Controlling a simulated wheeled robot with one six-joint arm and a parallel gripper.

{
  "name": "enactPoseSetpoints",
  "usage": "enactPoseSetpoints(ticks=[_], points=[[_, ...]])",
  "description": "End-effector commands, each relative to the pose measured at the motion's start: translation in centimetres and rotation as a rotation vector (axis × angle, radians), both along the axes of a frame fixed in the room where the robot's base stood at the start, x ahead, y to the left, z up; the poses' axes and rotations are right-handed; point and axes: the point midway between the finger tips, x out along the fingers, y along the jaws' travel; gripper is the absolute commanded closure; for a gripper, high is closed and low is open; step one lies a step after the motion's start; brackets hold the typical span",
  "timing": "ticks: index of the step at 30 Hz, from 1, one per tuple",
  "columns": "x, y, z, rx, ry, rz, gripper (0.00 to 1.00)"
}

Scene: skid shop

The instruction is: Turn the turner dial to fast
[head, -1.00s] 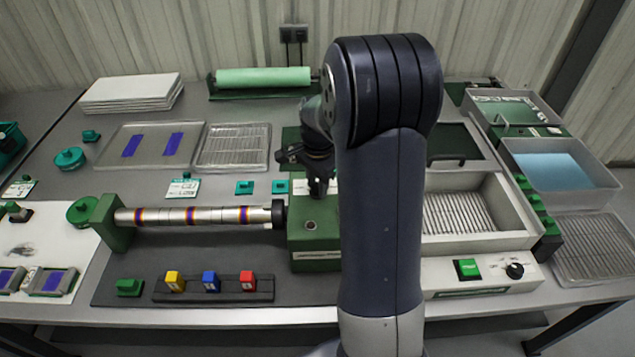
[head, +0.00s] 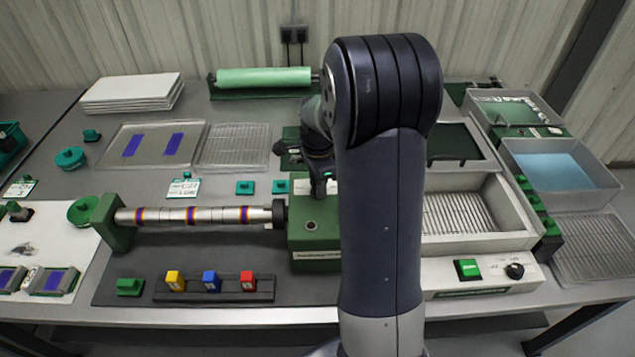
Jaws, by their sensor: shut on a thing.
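The turner is a metal roller (head: 200,217) with several coloured bands, lying between a green stand on the left and a green drive box (head: 316,264) on the right. My gripper (head: 319,190) points down at the top of the drive box, behind the round socket on it. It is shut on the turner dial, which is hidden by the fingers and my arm. I cannot read the dial's setting or its markings.
My upright arm covers the middle of the bench. A white unit at right has a green switch (head: 467,269) and a separate black knob (head: 514,271). A rack with yellow, blue and red blocks (head: 211,281) stands in front of the roller. Trays lie behind.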

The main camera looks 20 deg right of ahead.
Motion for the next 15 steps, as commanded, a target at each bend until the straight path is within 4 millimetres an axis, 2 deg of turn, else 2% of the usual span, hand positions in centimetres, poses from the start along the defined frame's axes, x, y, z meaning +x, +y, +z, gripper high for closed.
enactPoseSetpoints(ticks=[3,4,11,15], points=[[0.08,0.0,0.09,0.001,-0.003,-0.002,0.92],[0.08,0.0,0.09,0.001,-0.003,-0.002,0.67],[0.04,0.01,0.05,0.001,-0.002,-0.001,0.48],[0.02,0.01,0.03,0.001,-0.001,0.0,0.48]])
